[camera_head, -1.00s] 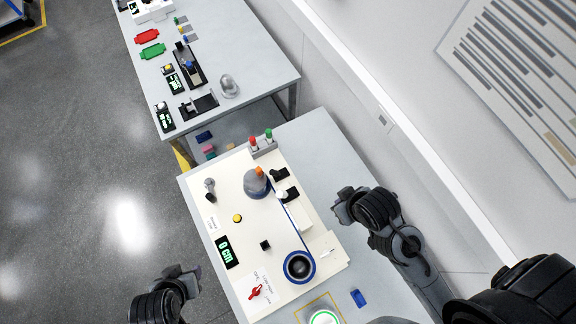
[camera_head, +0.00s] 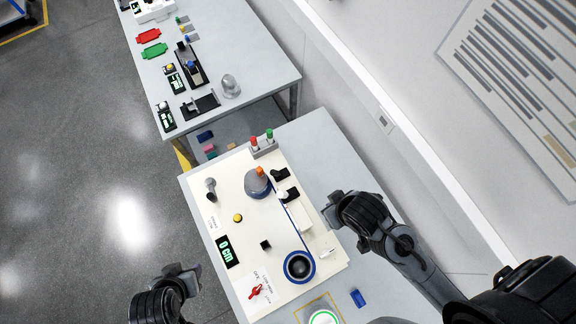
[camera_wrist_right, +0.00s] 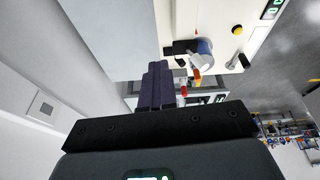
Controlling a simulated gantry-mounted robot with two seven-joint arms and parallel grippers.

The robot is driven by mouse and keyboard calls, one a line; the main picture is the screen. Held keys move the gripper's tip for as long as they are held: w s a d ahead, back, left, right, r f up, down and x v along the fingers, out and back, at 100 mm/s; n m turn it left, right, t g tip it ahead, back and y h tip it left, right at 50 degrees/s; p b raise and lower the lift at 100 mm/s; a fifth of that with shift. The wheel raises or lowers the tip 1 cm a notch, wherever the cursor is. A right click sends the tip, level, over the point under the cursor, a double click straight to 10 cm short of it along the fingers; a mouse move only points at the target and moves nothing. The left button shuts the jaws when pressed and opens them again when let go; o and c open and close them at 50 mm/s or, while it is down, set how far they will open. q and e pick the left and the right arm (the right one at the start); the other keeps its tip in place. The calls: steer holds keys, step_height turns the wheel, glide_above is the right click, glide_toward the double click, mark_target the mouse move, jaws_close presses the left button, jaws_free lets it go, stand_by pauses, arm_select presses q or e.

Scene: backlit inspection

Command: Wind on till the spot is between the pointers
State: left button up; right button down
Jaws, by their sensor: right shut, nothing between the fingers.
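A cream winding board (camera_head: 272,228) lies on the near table. A grey reel with an orange knob (camera_head: 257,181) stands at its far end, and a blue-rimmed reel with a dark centre (camera_head: 299,267) at its near end. A blue band (camera_head: 296,226) runs between them, past dark pointer-like blocks (camera_head: 287,194). A display (camera_head: 227,252) reads 0 cm. No spot can be made out on the band. My right gripper (camera_head: 331,211) is shut and empty, right of the board; its fingers show in the right wrist view (camera_wrist_right: 156,85). My left gripper (camera_head: 192,277) is left of the board; its fingers are unclear.
A red switch handle (camera_head: 256,291), a yellow button (camera_head: 238,218) and a small black knob (camera_head: 265,245) sit on the board. Red and green capped markers (camera_head: 262,142) stand at its far edge. A blue block (camera_head: 358,298) and a green-lit round button (camera_head: 323,318) are near the front.

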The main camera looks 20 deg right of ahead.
steer(key=shift+a, duration=0.1)
stand_by(0.3)
steer(key=shift+a, duration=0.6)
steer(key=c, duration=1.8)
jaws_free()
steer(key=shift+c, duration=0.2)
steer(key=o, duration=1.1)
